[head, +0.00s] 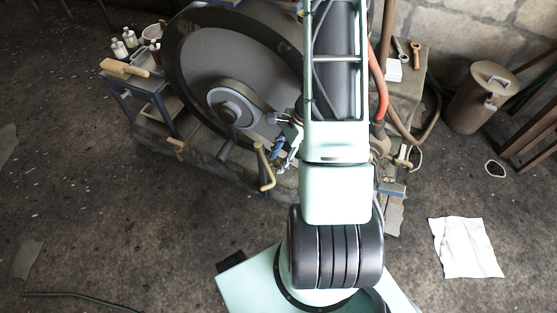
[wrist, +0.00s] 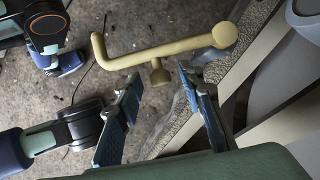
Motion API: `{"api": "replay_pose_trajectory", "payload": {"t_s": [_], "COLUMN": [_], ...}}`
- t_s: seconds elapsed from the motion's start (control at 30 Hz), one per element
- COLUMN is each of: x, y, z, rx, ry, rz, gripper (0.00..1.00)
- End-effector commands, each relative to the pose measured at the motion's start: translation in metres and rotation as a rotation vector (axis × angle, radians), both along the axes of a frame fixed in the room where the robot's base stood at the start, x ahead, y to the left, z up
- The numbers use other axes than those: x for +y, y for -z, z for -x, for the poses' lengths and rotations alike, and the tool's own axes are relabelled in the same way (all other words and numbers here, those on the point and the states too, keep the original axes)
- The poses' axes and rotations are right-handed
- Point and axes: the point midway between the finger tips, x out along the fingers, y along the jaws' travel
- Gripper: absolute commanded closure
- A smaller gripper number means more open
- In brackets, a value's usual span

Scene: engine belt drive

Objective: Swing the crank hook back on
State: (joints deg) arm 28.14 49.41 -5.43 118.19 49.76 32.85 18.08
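The crank hook appears to be a yellow bent bar (wrist: 160,50) in the wrist view, with an upturned end at left, a rounded end at right and a short knobbed stub below its middle. It also shows in the head view as a yellow hooked bar (head: 265,170) in front of the large wheel. My gripper (wrist: 160,92) has its two blue-padded fingers spread apart, with the stub just beyond and between the tips. Nothing is clamped. In the head view my gripper (head: 283,150) is just right of the bar, partly hidden by my arm.
The large dark wheel (head: 190,50) with its hub (head: 232,107) stands behind the bar. A small bench (head: 140,85) with bottles and a brush is at left. A metal canister (head: 482,97) and a white sheet (head: 465,248) are at right. The floor at front left is mostly clear.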

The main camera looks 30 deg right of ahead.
Motion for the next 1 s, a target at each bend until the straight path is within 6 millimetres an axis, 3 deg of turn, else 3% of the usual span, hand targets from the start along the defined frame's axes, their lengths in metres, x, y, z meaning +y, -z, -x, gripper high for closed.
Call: {"api": "replay_pose_trajectory", "payload": {"t_s": [0.27, 0.6, 1.0], "x": [0.0003, 0.0002, -0.0002], "y": [0.0015, 0.0013, 0.0012], "z": [-0.0001, -0.0001, -0.0002], "rx": [0.0, 0.0, 0.0], "ry": [-0.001, -0.001, 0.001], "rz": [0.001, 0.001, 0.001], "gripper": [0.65, 1.0, 1.0]}}
